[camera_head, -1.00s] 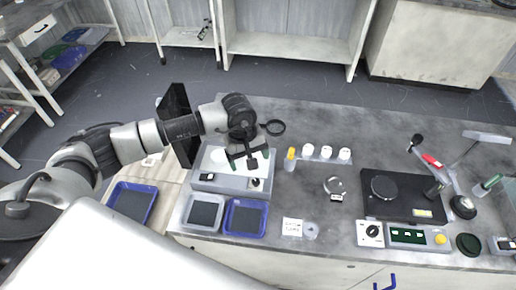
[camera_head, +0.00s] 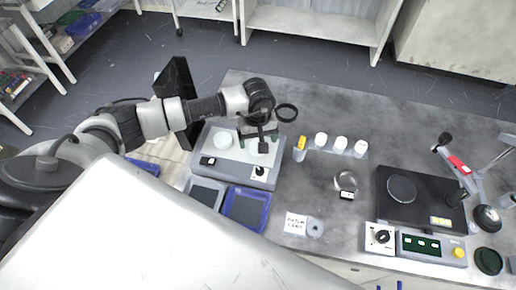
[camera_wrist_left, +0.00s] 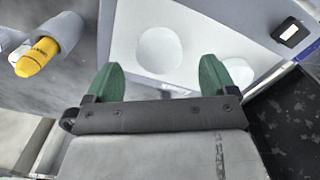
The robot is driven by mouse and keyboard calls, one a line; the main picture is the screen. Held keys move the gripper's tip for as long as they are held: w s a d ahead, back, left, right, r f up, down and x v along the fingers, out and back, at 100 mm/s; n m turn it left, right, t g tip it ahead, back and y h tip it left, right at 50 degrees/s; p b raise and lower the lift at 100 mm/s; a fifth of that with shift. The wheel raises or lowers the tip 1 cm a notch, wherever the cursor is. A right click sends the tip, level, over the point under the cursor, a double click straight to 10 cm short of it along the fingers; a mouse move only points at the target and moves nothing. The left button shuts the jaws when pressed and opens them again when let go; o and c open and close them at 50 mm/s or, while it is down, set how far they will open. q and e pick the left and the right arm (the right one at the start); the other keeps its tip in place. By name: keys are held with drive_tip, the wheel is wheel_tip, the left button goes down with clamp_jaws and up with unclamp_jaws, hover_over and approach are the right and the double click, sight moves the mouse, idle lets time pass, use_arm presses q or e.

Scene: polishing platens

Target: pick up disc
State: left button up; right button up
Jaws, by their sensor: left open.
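A grey polishing machine (camera_head: 236,170) with a pale top stands at the left of the bench. Two pale round discs show on its top in the head view, a left disc (camera_head: 223,139) and a right disc (camera_head: 262,147). My left gripper (camera_head: 258,138) is over the machine's back right part, its green fingers apart and nothing seen between them. In the left wrist view, one whole disc (camera_wrist_left: 160,50) lies ahead of the open gripper (camera_wrist_left: 158,82). The other disc (camera_wrist_left: 240,72) is partly hidden by the right-hand finger. My right gripper is out of view.
A yellow-capped bottle (camera_head: 301,147) and several white-capped bottles (camera_head: 341,144) stand right of the machine. A blue tray (camera_head: 246,208) lies in front. A black device (camera_head: 420,198) stands farther right.

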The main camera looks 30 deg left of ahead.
use_arm(q)
wheel_tip(320, 180, down, 3)
drive_tip(key=shift+s+b, duration=0.1)
drive_tip(key=shift+b, duration=0.5)
drive_tip(key=shift+f, duration=0.1)
drive_tip(key=c, duration=1.1)
drive_tip(key=shift+o, duration=0.2)
